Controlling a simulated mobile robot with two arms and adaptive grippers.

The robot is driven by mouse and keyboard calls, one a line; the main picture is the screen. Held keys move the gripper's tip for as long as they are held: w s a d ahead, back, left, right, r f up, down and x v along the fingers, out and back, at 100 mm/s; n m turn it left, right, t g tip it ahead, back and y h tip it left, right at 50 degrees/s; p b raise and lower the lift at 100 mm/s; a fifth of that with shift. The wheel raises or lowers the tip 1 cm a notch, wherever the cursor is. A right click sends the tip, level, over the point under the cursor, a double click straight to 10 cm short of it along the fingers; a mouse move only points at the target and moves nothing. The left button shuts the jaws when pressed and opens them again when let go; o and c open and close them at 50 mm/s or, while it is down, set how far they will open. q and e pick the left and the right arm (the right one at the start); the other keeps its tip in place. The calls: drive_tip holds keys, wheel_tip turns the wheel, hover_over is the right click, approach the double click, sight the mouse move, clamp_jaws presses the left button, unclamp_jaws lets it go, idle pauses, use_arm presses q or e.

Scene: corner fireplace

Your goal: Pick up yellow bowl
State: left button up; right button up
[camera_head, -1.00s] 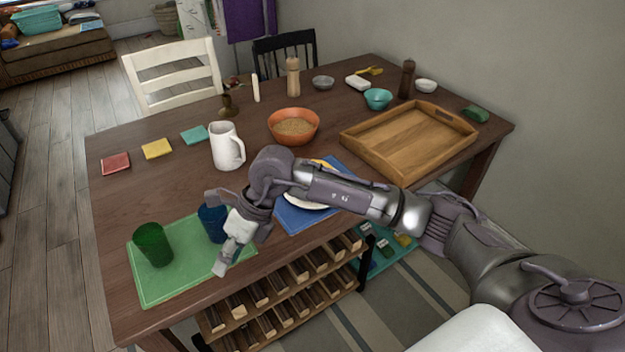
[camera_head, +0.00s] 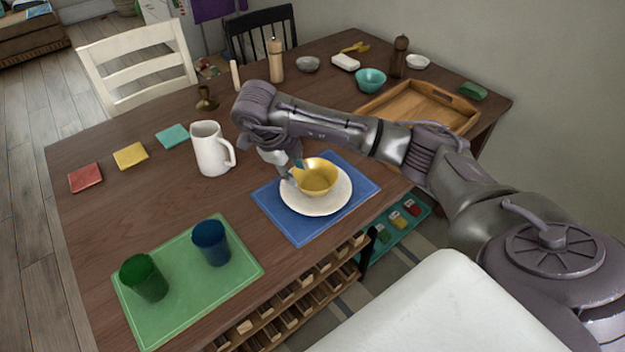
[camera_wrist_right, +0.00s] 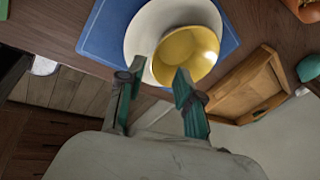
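The yellow bowl (camera_head: 318,176) sits on a white plate (camera_head: 327,206) on a blue placemat (camera_head: 292,227). My right gripper (camera_head: 290,174) is at the bowl's left edge in the head view, fingers pointing down. In the right wrist view the two fingers (camera_wrist_right: 157,82) are apart, with the near rim of the yellow bowl (camera_wrist_right: 188,52) just beyond and between their tips. Whether a finger touches the rim I cannot tell. The white plate (camera_wrist_right: 148,28) lies under the bowl. My left gripper is in neither view.
A white pitcher (camera_head: 209,150) stands left of my right gripper. A green mat (camera_head: 187,291) holds a green cup (camera_head: 144,277) and a blue cup (camera_head: 211,243). A wooden tray (camera_head: 440,108) lies behind my right arm. The orange bowl (camera_wrist_right: 305,10) shows in the wrist view.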

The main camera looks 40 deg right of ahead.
sight(306, 189)
drive_tip(key=x, duration=0.4)
drive_tip(key=shift+d+f, duration=0.1)
drive_tip(key=shift+f, duration=0.1)
drive_tip(key=shift+s+d+f+p, duration=0.1)
drive_tip(key=shift+s+f+p, duration=0.05)
drive_tip(key=shift+f+p, duration=0.2)
drive_tip(key=shift+s+d+f+p, duration=0.15)
drive_tip(key=shift+f+p, duration=0.1)
drive_tip(key=shift+f, duration=0.2)
drive_tip(key=x, duration=0.2)
drive_tip(key=shift+f, duration=0.25)
drive_tip(key=shift+d+f, duration=0.15)
drive_tip(key=shift+f, duration=0.3)
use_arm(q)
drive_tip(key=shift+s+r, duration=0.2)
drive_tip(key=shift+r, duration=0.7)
use_arm(e)
clamp_jaws()
